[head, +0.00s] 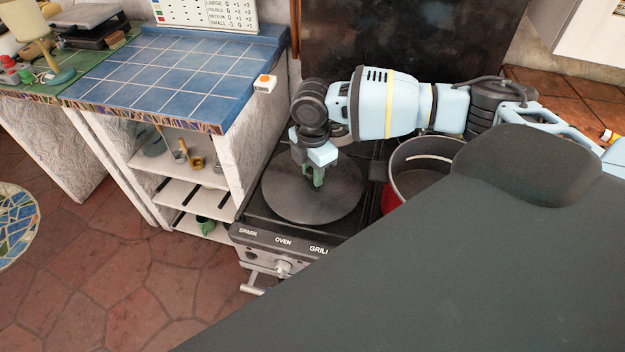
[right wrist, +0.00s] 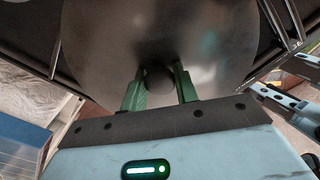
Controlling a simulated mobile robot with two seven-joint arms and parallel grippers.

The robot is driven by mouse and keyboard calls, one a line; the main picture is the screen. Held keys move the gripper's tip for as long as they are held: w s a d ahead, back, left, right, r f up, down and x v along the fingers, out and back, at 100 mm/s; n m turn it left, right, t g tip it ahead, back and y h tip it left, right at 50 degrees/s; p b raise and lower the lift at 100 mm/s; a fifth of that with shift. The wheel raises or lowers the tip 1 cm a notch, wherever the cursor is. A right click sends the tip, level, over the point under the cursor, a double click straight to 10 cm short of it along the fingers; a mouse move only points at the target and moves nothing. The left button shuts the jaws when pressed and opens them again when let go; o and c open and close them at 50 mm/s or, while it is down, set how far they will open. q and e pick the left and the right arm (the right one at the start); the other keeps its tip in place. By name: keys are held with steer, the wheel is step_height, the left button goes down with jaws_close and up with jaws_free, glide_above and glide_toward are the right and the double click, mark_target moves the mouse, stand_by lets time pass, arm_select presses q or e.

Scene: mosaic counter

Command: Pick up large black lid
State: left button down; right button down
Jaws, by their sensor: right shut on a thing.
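The large black lid (head: 340,205) is a flat round disc over the front left of the stove top in the head view. It also fills the upper middle of the right wrist view (right wrist: 160,40). My right gripper (head: 319,183) points down at the lid's centre. In the right wrist view its two green fingers (right wrist: 160,88) are closed on the lid's dark round knob (right wrist: 158,79). Whether the lid rests on the stove or is slightly raised, I cannot tell. My left gripper is not in view.
A red pot (head: 393,196) with a dark inside stands on the stove right of the lid. The stove's front panel (head: 283,243) has labels and a knob. A blue tiled counter (head: 165,75) with open shelves (head: 187,193) stands to the left.

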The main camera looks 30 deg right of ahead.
mark_target(312, 170)
steer(key=shift+r, duration=0.15)
